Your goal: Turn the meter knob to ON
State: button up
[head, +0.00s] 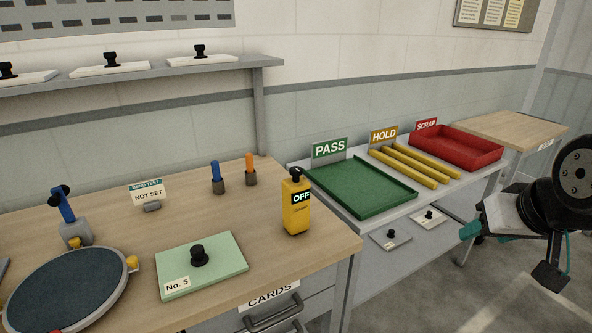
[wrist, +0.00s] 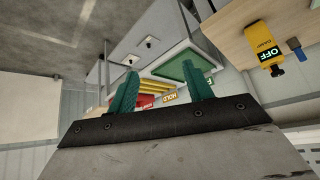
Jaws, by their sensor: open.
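The yellow meter (head: 296,217) stands upright on the wooden bench near its right end. Its small display reads OFF, and a black knob (head: 296,174) sits on its top. In the wrist view the meter (wrist: 265,45) shows upside down at the upper right, also reading OFF; its knob (wrist: 276,70) points downward there. My gripper (wrist: 163,88) is open and empty, with two teal fingers apart. In the head view my gripper (head: 482,230) is at the far right, well away from the meter, over the floor beyond the bench.
A green plate marked No. 5 (head: 225,252) with a black knob lies left of the meter. A green PASS tray (head: 362,190), yellow bars (head: 410,166) and a red SCRAP tray (head: 455,146) occupy the side table. Bare bench surrounds the meter.

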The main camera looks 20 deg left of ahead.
jog(key=w+a+f+n+t+y, duration=0.1)
jog(key=w+a+t+y, duration=0.1)
jog(key=w+a, duration=0.5)
jog(key=w+a+f+n+t+y, duration=0.1)
jog(key=w+a+t+y, duration=0.15)
jog(key=a, duration=0.75)
jog(key=n+t+y, duration=0.2)
jog(key=t+y, duration=0.1)
jog(key=y, duration=0.1)
send_near(298, 173)
jog(key=x, duration=0.4)
jog(key=shift+f, duration=0.2)
jog(key=shift+w+a, duration=0.25)
jog(key=shift+a, duration=0.05)
jog(key=x, duration=0.7)
jog(key=shift+r, duration=0.15)
jog(key=shift+c, duration=0.3)
jog(key=c, duration=0.9)
